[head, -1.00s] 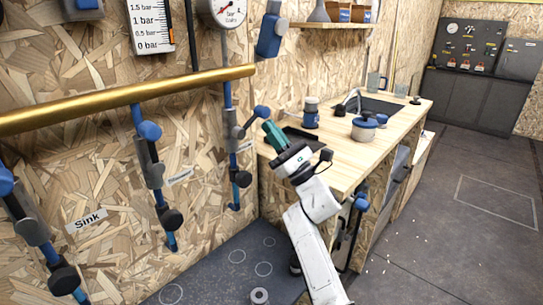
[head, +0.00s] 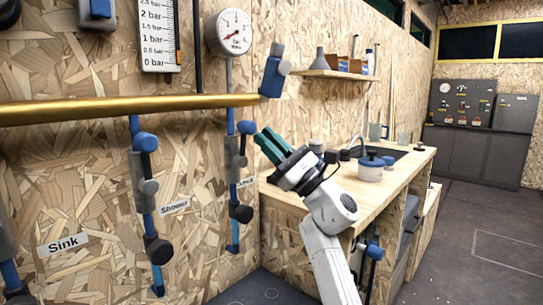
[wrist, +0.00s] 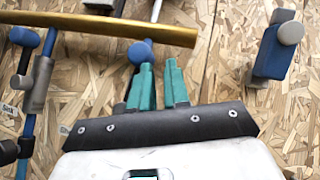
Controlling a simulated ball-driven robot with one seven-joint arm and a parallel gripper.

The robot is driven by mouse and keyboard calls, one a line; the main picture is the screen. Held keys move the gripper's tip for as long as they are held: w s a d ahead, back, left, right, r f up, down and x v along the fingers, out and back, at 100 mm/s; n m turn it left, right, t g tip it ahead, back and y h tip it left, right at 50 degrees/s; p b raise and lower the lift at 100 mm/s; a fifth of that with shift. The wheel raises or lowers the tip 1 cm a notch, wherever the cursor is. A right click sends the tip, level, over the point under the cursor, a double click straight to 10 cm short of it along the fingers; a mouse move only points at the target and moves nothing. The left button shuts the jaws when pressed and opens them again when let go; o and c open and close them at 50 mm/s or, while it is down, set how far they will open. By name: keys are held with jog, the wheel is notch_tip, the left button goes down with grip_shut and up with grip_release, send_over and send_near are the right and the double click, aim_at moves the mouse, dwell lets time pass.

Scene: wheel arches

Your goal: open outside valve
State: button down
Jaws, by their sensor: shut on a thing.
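The valve (head: 241,160) nearest the corner hangs below the brass pipe. Its small label (head: 247,182) is too small to read surely. Its blue round knob (head: 246,127) sits at the upper end, beside my fingertips. My gripper (head: 264,144) has teal fingers and reaches up to the knob from the lower right. In the wrist view the blue knob (wrist: 140,51) shows at the tip of the left finger, partly hidden behind it. The fingers stand a little apart; how they hold the handle is hard to see.
The brass pipe (head: 130,108) runs along the wall above. The Shower valve (head: 143,185) and Sink label (head: 62,243) are to the left. A grey-blue wall part (head: 275,72) is above my gripper. The wooden counter (head: 392,178), with a blue-lidded pot (head: 370,168), is at right.

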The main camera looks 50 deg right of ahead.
jog(key=shift+s+a+r+b, duration=0.1)
jog(key=shift+a+r+b, duration=0.2)
jog(key=shift+r, duration=0.5)
jog(key=shift+f, duration=0.2)
jog(key=shift+r, duration=0.1)
jog(key=s+a+r+p, duration=0.3)
jog(key=s+r+p, duration=0.3)
jog(key=s+r, duration=0.6)
jog(key=shift+s+a+r, duration=0.4)
jog(key=shift+s, duration=0.3)
